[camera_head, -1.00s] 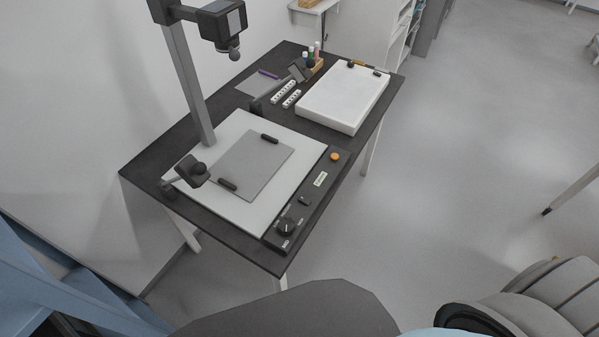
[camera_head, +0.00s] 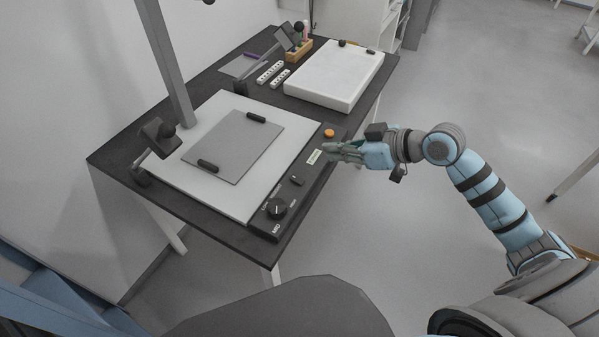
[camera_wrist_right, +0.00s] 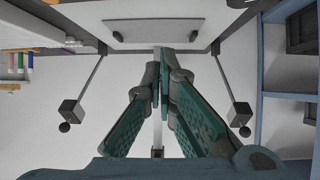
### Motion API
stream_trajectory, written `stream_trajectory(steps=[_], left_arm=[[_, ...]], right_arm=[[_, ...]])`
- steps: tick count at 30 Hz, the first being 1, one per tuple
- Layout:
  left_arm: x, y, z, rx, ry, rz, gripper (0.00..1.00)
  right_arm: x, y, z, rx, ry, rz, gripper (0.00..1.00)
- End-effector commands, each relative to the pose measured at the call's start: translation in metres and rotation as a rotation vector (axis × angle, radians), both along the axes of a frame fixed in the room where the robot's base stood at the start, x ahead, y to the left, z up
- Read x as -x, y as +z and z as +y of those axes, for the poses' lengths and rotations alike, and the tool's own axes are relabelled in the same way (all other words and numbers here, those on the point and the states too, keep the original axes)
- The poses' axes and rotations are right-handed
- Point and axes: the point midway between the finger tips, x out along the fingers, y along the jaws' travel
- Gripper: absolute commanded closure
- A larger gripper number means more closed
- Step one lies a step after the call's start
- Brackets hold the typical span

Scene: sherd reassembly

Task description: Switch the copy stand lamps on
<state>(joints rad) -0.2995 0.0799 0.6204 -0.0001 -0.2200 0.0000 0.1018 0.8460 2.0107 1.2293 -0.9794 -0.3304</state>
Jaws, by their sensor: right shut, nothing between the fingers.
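The copy stand has a white baseboard (camera_head: 205,185) with a grey plate (camera_head: 238,145) on it. A dark control strip (camera_head: 262,228) runs along its right edge. The strip carries an orange button (camera_head: 329,133), a pale label, a small black switch (camera_head: 297,180) and a black knob (camera_head: 277,208). One lamp (camera_head: 160,136) stands at the near left and another (camera_head: 285,40) at the far side; no glow shows on either. My right gripper (camera_head: 328,150) is shut and empty, its tips near the orange button and label. Its green fingers (camera_wrist_right: 163,62) show in the wrist view. My left gripper is out of view.
A white slab-like box (camera_head: 335,75) stands farther back on the dark table (camera_head: 120,155), beside white strips and a wooden holder (camera_head: 299,50). The stand's grey column (camera_head: 163,62) rises at the left. Open floor (camera_head: 470,110) lies to the right.

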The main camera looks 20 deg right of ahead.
Motion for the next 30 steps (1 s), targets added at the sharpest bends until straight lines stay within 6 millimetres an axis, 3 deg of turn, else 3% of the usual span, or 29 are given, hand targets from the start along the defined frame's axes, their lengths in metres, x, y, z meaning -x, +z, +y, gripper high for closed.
stream_trajectory(steps=[3,14,19,30], left_arm=[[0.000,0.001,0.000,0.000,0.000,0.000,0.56],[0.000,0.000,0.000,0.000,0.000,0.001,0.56],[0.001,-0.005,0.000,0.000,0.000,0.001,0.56],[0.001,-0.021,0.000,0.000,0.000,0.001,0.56]], right_arm=[[0.010,-0.006,0.006,0.015,0.051,0.035,1.00],[0.007,-0.009,0.008,0.019,0.050,0.030,1.00],[-0.008,-0.021,0.021,0.013,0.050,0.028,1.00],[-0.056,-0.069,0.061,0.015,0.050,0.034,1.00]])
